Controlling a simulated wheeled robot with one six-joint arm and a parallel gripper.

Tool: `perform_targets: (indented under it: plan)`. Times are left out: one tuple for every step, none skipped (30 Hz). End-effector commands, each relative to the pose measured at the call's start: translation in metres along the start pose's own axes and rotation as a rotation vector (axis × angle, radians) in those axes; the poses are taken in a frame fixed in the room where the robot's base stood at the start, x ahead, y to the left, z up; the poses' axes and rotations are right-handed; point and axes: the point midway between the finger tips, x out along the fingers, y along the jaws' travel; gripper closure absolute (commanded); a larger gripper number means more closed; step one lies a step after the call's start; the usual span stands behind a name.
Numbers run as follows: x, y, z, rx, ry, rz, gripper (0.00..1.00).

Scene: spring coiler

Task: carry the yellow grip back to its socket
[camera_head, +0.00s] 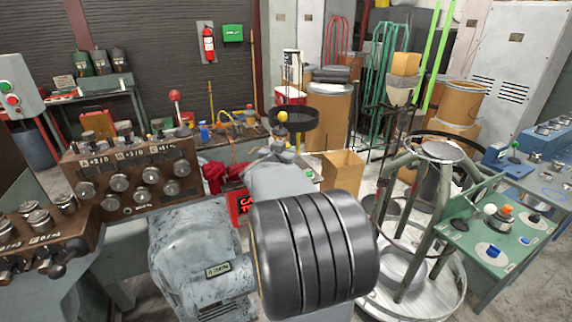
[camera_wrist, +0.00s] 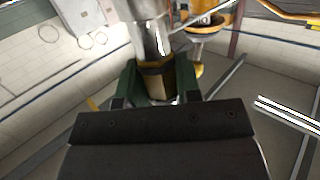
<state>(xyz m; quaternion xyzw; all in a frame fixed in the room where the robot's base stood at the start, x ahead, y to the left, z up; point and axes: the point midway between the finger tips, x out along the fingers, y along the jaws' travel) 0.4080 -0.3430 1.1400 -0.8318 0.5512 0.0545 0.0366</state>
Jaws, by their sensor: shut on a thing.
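In the wrist view, my gripper (camera_wrist: 160,88) has its two dark green fingers closed around a dark yellow, brass-coloured piece (camera_wrist: 154,68), which looks like the yellow grip. A shiny silver cylinder (camera_wrist: 148,38) stands right beyond it; I cannot tell whether the two are joined. The lower part of the piece is hidden behind the dark gripper body. I cannot make out my gripper in the head view. There, a yellow ball knob (camera_head: 282,117) shows above the grey machine. I cannot tell which place is the socket.
A large black grooved drum (camera_head: 312,250) and grey housing (camera_head: 195,255) fill the front. A wooden lever panel (camera_head: 130,175) stands left. A round-topped green frame (camera_head: 430,150) and green control table (camera_head: 500,240) stand right. An open cardboard box (camera_head: 342,172) sits behind.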

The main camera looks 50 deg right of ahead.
Motion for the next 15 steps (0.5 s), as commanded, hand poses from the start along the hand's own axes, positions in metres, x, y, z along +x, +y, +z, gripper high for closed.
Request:
perform_targets:
  plan:
    - [0.005, 0.001, 0.009, -0.002, -0.003, 0.002, 1.0]
    - [0.005, 0.001, 0.014, -0.003, -0.003, 0.001, 1.0]
    - [0.005, 0.001, 0.019, -0.002, -0.002, 0.001, 1.0]
    - [0.006, 0.001, 0.023, -0.003, -0.001, 0.001, 1.0]
    - [0.006, 0.001, 0.026, -0.002, -0.001, 0.001, 1.0]
    - [0.006, 0.001, 0.029, -0.001, -0.001, 0.001, 1.0]
    - [0.006, 0.001, 0.031, -0.001, -0.001, 0.001, 1.0]
    - [0.007, 0.001, 0.032, -0.001, 0.0, 0.0, 1.0]
    - [0.007, 0.001, 0.033, -0.001, 0.0, 0.0, 1.0]
    - [0.007, 0.001, 0.033, 0.0, 0.0, 0.0, 1.0]
    - [0.007, 0.001, 0.033, 0.0, 0.0, 0.0, 1.0]
    - [0.007, 0.001, 0.033, 0.0, 0.0, 0.0, 1.0]
    - [0.007, 0.001, 0.033, 0.0, 0.0, 0.0, 1.0]
    - [0.007, 0.001, 0.033, 0.0, 0.0, 0.0, 1.0]
    - [0.007, 0.001, 0.033, 0.0, 0.0, 0.0, 1.0]
